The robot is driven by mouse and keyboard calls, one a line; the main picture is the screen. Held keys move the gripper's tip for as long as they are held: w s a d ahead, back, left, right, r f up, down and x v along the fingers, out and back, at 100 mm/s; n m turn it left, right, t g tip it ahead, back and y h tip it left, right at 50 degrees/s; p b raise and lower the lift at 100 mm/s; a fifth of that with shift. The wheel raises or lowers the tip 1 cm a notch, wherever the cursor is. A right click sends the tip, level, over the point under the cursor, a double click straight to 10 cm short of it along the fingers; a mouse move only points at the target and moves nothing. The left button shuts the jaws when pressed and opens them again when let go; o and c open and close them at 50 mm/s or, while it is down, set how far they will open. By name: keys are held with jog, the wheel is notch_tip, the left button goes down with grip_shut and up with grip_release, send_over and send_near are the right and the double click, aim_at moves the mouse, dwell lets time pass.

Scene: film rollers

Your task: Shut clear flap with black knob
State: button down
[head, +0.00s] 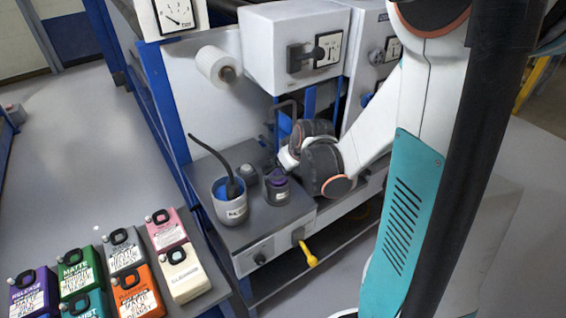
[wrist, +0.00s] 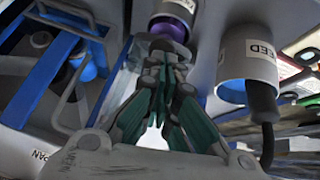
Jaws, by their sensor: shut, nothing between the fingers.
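My gripper's fingers (wrist: 163,55) are shut and empty in the wrist view, pointing towards a purple-topped jar (wrist: 172,22). In the head view my arm's wrist hides most of the gripper, which is low beside that jar (head: 277,187), well below the white box.
A blue-lined cup (head: 231,200) with a black cable stands on the grey shelf, also seen in the wrist view (wrist: 248,62). A grey bent handle (head: 283,112) and blue frame are behind. A white roll (head: 215,65) sticks out left. Coloured bottles (head: 130,280) stand lower left.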

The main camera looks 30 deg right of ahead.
jog(key=s+f+b, duration=0.3)
jog(key=f+b, duration=0.1)
jog(key=f, duration=0.1)
jog(key=shift+s, duration=0.2)
jog(key=shift+r, duration=0.1)
dwell(0.5)
